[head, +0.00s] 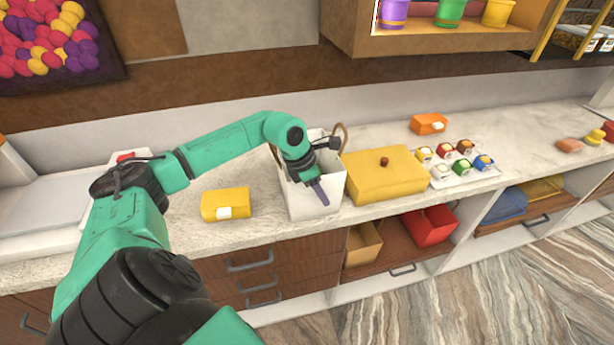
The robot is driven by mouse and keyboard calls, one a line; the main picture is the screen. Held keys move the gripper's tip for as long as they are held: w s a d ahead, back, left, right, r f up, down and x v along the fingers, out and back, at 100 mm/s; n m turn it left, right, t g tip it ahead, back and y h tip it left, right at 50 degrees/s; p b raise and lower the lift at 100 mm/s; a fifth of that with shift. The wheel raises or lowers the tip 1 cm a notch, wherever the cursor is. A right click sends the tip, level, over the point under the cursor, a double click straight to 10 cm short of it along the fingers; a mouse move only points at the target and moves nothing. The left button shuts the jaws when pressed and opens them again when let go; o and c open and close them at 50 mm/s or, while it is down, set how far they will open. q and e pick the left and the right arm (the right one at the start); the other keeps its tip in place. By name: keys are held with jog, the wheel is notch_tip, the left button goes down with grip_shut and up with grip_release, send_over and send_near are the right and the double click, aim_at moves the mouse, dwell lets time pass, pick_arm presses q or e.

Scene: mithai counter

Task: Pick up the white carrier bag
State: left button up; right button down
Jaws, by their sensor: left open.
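The white carrier bag (312,205) stands upright on the counter near its front edge, with a brown looped handle (341,133) rising at its back right. My left gripper (322,180) is in front of and over the bag, its dark fingers pointing down across the bag's front. The jaws are open, and I see no part of the bag clearly between them. My left arm covers part of the bag's top and opening. My right gripper is not in view.
A yellow box (385,174) with a brown knob stands close at the bag's right. A smaller yellow box (225,204) lies to its left. Several small jars sit on a white tray (478,178). An orange box (428,124) is behind. A shelf (440,40) hangs above the counter.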

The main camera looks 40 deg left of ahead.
pick_arm(q)
grip_shut()
jog(key=shift+s, duration=0.1)
jog(key=shift+d, duration=0.15)
dwell(1.2)
